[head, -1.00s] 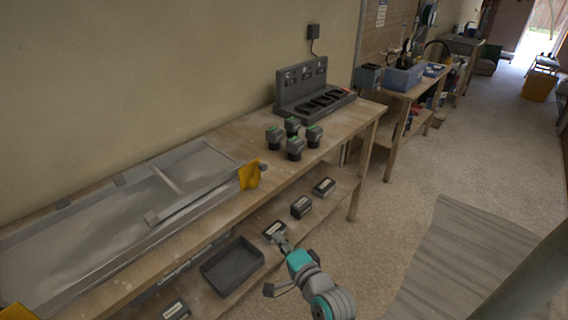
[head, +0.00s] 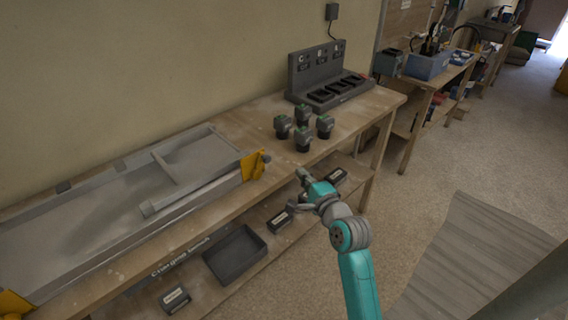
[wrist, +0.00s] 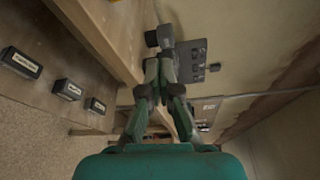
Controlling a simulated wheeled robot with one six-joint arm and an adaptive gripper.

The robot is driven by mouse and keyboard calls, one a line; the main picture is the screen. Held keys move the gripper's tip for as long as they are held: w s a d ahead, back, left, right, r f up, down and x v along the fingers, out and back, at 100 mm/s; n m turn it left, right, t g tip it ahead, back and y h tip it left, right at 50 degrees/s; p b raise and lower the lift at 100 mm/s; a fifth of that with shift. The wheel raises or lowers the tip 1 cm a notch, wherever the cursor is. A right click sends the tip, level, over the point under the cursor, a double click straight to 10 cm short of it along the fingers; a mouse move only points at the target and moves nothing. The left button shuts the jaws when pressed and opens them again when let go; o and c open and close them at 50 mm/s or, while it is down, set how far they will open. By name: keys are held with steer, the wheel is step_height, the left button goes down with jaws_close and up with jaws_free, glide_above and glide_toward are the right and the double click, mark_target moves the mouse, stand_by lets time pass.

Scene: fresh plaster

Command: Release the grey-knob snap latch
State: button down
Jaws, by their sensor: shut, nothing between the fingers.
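A long grey metal tray or frame (head: 180,207) lies on the bench at the left. At its right end is a yellow bracket (head: 252,166) with a small bluish-grey knob (head: 267,159), which looks like the snap latch. Whether it is latched cannot be told. My gripper (head: 303,176) is shut and empty in front of the bench, to the right of the knob and apart from it in the picture. In the wrist view my gripper's fingers (wrist: 160,62) point toward the bench edge and a dark battery; I cannot make out the knob there.
Several dark batteries (head: 303,138) stand on the bench before a charger rack (head: 325,78). The lower shelf holds an empty black bin (head: 236,254) and several labelled boxes, one at the front left (head: 174,299). Another yellow bracket (head: 12,304) is at bottom left. Open floor lies right.

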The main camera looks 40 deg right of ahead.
mark_target(265, 156)
steer(key=x, duration=1)
steer(key=shift+w, duration=0.1)
steer(key=a, duration=0.2)
steer(key=shift+a+r, duration=0.25)
steer(key=shift+s+a+r, duration=0.15)
steer(key=shift+s+a, duration=0.05)
steer(key=shift+a, duration=0.6)
steer(key=shift+a, duration=0.1)
steer(key=n, duration=0.1)
steer(key=a+r+n+t, duration=0.1)
steer(key=shift+a+n, duration=0.2)
steer(key=shift+n, duration=0.1)
steer(key=a+n, duration=0.1)
steer(key=a+n+t, duration=0.1)
steer(key=n, duration=0.1)
steer(key=shift+r, duration=0.25)
steer(key=shift+a+r+n, duration=0.1)
steer(key=shift+a+n, duration=0.1)
steer(key=shift+n, duration=0.2)
steer(key=shift+s+a, duration=0.1)
steer(key=shift+a, duration=0.6)
